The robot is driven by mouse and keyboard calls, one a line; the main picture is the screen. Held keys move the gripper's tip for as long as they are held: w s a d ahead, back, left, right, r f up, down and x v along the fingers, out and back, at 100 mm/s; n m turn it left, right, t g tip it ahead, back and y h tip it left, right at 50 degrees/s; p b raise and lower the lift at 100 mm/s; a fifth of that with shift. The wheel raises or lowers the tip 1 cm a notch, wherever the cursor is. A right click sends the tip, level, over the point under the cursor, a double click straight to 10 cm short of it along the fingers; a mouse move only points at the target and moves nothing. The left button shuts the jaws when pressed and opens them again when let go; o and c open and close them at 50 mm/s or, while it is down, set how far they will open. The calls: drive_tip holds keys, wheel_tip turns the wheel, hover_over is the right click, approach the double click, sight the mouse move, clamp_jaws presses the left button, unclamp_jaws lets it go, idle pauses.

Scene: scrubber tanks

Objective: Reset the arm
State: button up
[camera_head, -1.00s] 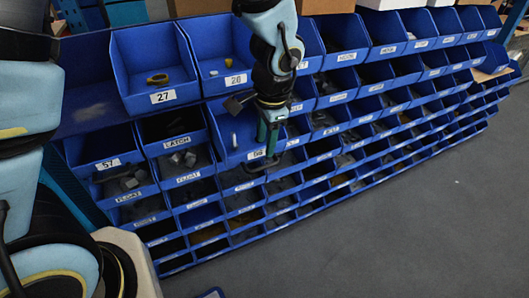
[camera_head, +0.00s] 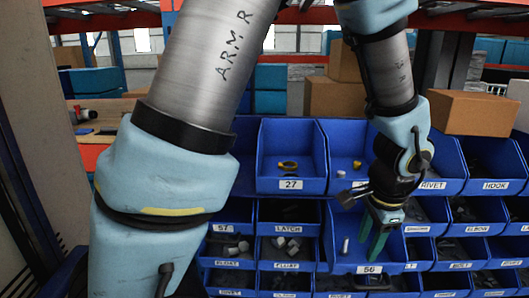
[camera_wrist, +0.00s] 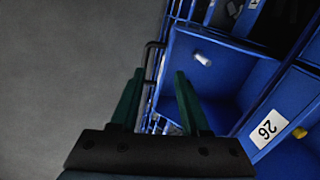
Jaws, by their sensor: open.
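My gripper (camera_head: 374,248) points down in front of the blue bin with the label 56 (camera_head: 369,269). Its two green fingers are apart, with nothing between them. In the wrist view my gripper (camera_wrist: 155,82) also shows open and empty, over the bin's front edge and the grey floor. A small white cylinder (camera_head: 346,245) is in that bin, to the left of the fingers; it also shows in the wrist view (camera_wrist: 202,59), clear of them. My arm comes down from the top of the head view.
Blue bins fill the rack around my gripper. The label of bin 26 (camera_wrist: 268,128) shows close at the right in the wrist view. Cardboard boxes (camera_head: 474,112) stand above the bins. Open grey floor (camera_wrist: 70,70) lies in front.

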drive_tip(key=w+a+r+n, duration=0.1)
drive_tip(key=w+a+n, duration=0.3)
drive_tip(key=a, duration=0.4)
drive_tip(key=w+a+r+n, duration=0.1)
drive_tip(key=w+a+n, duration=0.35)
drive_tip(key=a, duration=0.35)
drive_tip(key=a+r+n, duration=0.1)
drive_tip(key=a+n, duration=0.7)
drive_tip(key=a, duration=0.7)
drive_tip(key=shift+a+r, duration=0.25)
drive_tip(key=shift+r, duration=0.15)
